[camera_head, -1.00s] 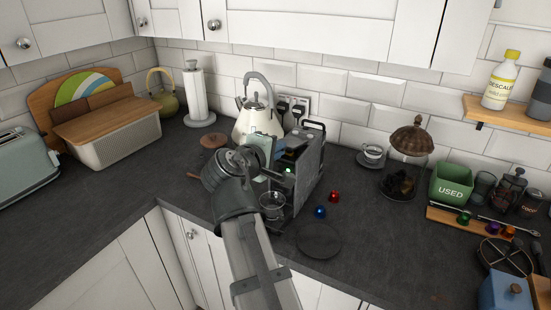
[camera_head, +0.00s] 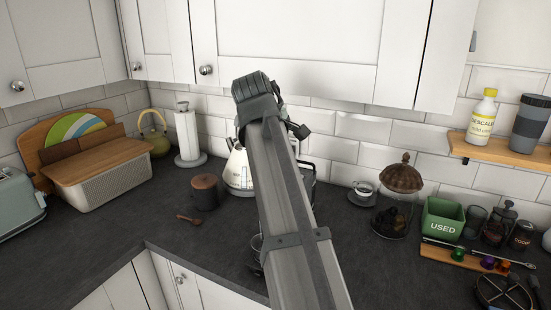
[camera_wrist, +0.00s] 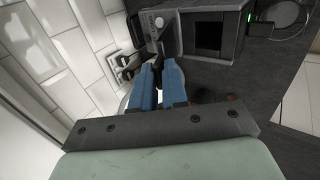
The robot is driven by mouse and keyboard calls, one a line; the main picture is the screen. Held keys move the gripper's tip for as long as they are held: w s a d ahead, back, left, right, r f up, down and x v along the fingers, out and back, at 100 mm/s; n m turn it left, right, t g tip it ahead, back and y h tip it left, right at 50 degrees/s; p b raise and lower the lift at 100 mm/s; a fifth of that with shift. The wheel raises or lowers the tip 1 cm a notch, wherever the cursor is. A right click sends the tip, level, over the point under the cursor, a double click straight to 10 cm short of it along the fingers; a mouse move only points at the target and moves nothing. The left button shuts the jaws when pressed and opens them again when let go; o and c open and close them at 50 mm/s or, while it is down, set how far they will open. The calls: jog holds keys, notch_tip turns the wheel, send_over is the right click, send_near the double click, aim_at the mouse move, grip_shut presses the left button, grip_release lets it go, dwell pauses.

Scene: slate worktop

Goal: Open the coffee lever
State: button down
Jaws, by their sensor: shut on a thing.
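My gripper (camera_wrist: 159,68) has blue fingers and is shut on a dark, narrow piece at its fingertips, which looks like the coffee lever (camera_wrist: 159,48). The fingers hide most of it. The grey coffee machine (camera_wrist: 204,38) is just beyond the fingertips in the wrist view, with a dark square opening and a green light. In the head view my arm is raised in front of the machine. It hides nearly all of the machine and the lever, so I cannot tell the lever's angle there.
A cream kettle (camera_head: 238,170) stands behind my arm, with a brown pot (camera_head: 206,191) to its left. A glass jar (camera_head: 396,210) and a green box (camera_head: 442,219) stand to the right. White wall cabinets (camera_head: 300,50) hang close above my wrist.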

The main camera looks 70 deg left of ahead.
jog(key=shift+w+a+r, duration=0.3)
jog(key=shift+w+a, duration=0.3)
jog(key=shift+a, duration=0.05)
jog(key=shift+w+a+r, duration=0.25)
jog(key=shift+w+a, duration=0.3)
jog(key=shift+a, duration=0.05)
jog(key=shift+w+a, duration=0.9)
jog(key=shift+w, duration=0.1)
jog(key=c, duration=1.2)
grip_release()
jog(key=shift+c, duration=0.2)
jog(key=v, duration=1.3)
jog(key=shift+s+d+r, duration=0.2)
jog(key=shift+d+r, duration=0.05)
jog(key=shift+r, duration=0.05)
